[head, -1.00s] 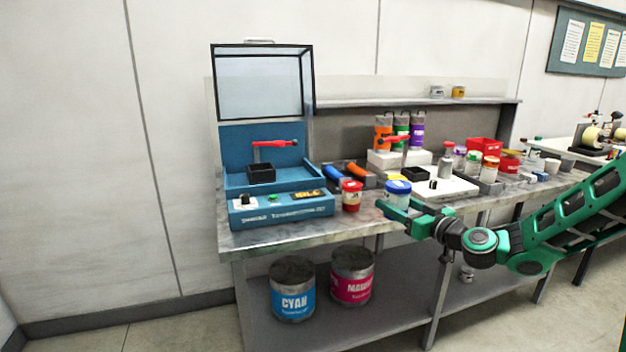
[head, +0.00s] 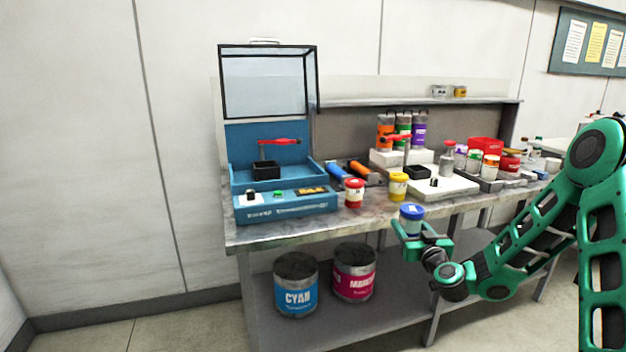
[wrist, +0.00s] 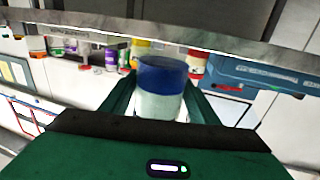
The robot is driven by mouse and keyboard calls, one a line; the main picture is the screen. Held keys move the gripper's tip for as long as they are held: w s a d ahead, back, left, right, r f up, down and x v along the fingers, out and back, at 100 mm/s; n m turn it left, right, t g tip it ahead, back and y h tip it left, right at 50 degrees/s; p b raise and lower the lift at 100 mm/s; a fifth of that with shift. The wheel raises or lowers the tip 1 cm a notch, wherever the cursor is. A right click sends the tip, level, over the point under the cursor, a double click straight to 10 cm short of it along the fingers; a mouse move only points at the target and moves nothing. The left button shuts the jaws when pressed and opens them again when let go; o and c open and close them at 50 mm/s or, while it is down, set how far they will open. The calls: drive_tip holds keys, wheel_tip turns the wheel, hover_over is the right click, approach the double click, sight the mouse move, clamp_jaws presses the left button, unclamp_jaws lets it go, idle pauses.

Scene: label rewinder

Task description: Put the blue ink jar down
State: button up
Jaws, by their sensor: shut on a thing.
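In the wrist view the jar (wrist: 161,88) sits between the two green fingers of my gripper (wrist: 160,100). The workbench top (head: 290,231) is behind the jar in the head view. The jar's lower part is partly hidden by the fingers.
A red-lidded jar (head: 354,193) and a yellow jar (head: 398,186) stand near the bench front. A blue machine (head: 290,203) with a raised clear cover is at the left. Cyan (head: 296,286) and magenta (head: 354,273) cans stand on the lower shelf. Bare bench lies front left.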

drive_tip(key=shift+d+f+m+h, duration=0.15)
drive_tip(key=shift+d+m+h, duration=0.3)
drive_tip(key=shift+h, duration=0.35)
drive_tip(key=shift+s, duration=0.1)
drive_tip(key=shift+f, duration=0.3)
drive_tip(key=s+f, duration=0.4)
drive_tip(key=f, duration=0.3)
drive_tip(key=s+f, duration=0.4)
drive_tip(key=f, duration=0.4)
drive_tip(key=shift+f, duration=0.3)
drive_tip(key=shift+a, duration=0.1)
